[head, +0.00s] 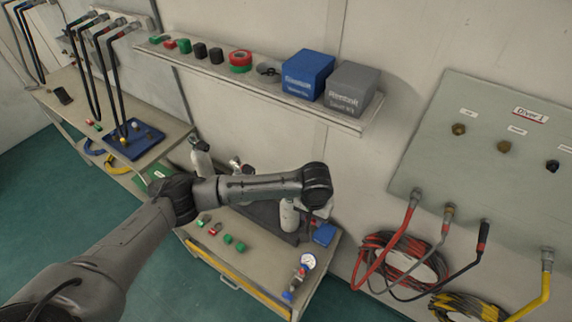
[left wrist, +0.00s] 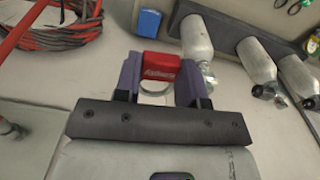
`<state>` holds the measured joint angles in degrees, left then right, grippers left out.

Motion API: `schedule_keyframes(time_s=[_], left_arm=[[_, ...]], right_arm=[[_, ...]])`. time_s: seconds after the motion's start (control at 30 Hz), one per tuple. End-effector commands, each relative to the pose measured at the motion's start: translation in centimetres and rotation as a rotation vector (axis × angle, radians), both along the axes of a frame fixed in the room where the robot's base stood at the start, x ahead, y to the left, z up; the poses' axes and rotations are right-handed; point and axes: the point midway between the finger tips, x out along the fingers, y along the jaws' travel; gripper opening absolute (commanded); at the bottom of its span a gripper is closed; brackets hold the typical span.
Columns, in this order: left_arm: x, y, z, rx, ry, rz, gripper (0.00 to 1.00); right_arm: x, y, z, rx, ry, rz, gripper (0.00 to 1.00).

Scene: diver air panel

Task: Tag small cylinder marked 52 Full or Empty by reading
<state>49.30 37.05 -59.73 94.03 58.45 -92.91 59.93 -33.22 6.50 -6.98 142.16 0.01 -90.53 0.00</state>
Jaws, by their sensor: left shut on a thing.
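My left gripper (left wrist: 159,80) is shut on a red tag (left wrist: 161,65) that reads "Empty", upside down, with a pale ring at its near side. In the head view my left arm reaches over the bench and its wrist hides most of the gripper. Several pale small cylinders lie beyond in the left wrist view, the nearest cylinder (left wrist: 195,37) just past the tag. In the head view a white cylinder (head: 289,215) shows beside my wrist and another (head: 201,158) farther left. No number 52 is readable. A gauge (head: 308,262) stands at the bench's front right; its reading is too small. My right gripper is out of view.
Red and green tags (head: 228,239) lie on the bench (head: 262,268). A blue item (head: 325,234) sits at its right end. A shelf (head: 222,72) above holds blue and grey boxes. Hose coils (head: 402,262) hang below the panel (head: 490,125) at right.

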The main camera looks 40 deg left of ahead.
Motion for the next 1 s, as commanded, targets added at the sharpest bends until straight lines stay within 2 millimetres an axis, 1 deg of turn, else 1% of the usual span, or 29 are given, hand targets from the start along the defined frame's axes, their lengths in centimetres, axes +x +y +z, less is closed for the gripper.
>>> schedule_keyframes(time_s=[0.03, 0.07, 0.1, 0.17, 0.2, 0.3, 0.4, 0.5, 0.6, 0.83, 1.0], left_arm=[[0.4, 1.4, 1.0, -0.001, 0.008, 0.044, 0.14], [0.9, 2.5, 0.9, 0.002, 0.008, 0.069, 0.14], [1.6, 4.1, 0.6, 0.006, 0.010, 0.098, 0.14], [2.6, 6.6, -0.2, 0.012, 0.013, 0.120, 0.14], [3.1, 8.1, -0.7, 0.015, 0.015, 0.125, 0.14], [4.2, 11.5, -1.7, 0.017, 0.024, 0.098, 0.14], [4.9, 13.4, -2.2, 0.018, 0.026, 0.039, 0.14], [5.3, 14.3, -2.4, 0.018, 0.027, -0.022, 0.14], [5.5, 14.6, -2.5, 0.018, 0.026, -0.068, 0.14], [5.6, 14.6, -2.7, 0.019, 0.026, -0.101, 0.14], [5.6, 14.6, -3.3, 0.019, 0.025, -0.100, 0.14]], right_arm=[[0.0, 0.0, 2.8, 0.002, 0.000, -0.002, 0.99], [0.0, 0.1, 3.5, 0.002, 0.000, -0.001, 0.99], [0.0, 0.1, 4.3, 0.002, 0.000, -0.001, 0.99], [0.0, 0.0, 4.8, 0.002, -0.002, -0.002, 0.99], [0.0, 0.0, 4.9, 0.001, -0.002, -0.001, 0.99], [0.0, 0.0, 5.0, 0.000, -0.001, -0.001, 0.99], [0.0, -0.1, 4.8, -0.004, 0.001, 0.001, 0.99], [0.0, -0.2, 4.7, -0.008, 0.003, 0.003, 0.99], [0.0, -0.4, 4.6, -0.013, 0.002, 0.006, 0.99], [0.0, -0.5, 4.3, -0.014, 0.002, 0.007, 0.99], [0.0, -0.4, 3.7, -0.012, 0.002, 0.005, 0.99]])
